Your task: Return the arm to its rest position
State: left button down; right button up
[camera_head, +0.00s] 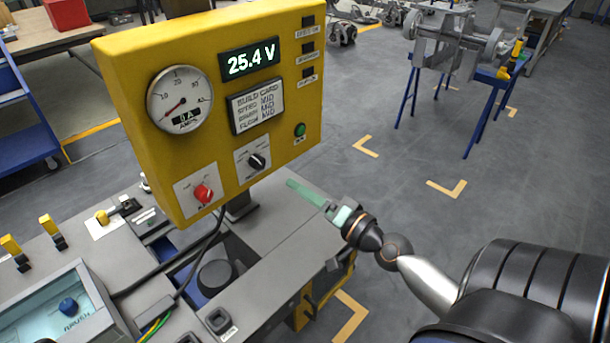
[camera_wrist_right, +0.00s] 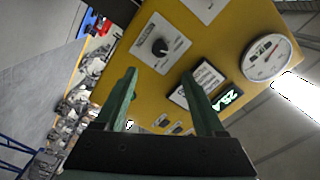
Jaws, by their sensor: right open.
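My right arm (camera_head: 425,285) reaches in from the lower right of the head view. My right gripper (camera_head: 296,187) is at its end, in front of and below the right side of the yellow control panel (camera_head: 225,100). In the right wrist view the two green fingers of the gripper (camera_wrist_right: 159,80) stand apart with nothing between them. The panel shows behind them, apart from the fingers as far as I can tell. My left gripper is in neither view.
The panel has a black rotary knob (camera_head: 257,161), a red knob (camera_head: 203,194), a green button (camera_head: 300,129) and a display (camera_head: 250,59) reading 25.4 V. A grey console (camera_head: 285,215) lies below. Open floor (camera_head: 400,180) is to the right, before a blue stand (camera_head: 480,100).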

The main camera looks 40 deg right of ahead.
dwell(0.6)
jog(key=s+a+f+n+g+p, duration=0.2)
jog(key=s+a+f+n+g, duration=0.2)
jog(key=a+f, duration=0.5)
jog(key=s+a+f+n+g+y+p, duration=0.1)
jog(key=s+a+f+n+g+p, duration=0.2)
jog(key=s+a+f+n, duration=0.5)
notch_tip(320, 180, down, 4)
jog(key=shift+s+a+r+n+g, duration=0.1)
jog(key=shift+s+a+n+g, duration=0.3)
jog(key=shift+s+a+g, duration=0.55)
jog(key=shift+s+d, duration=0.2)
jog(key=shift+d, duration=0.1)
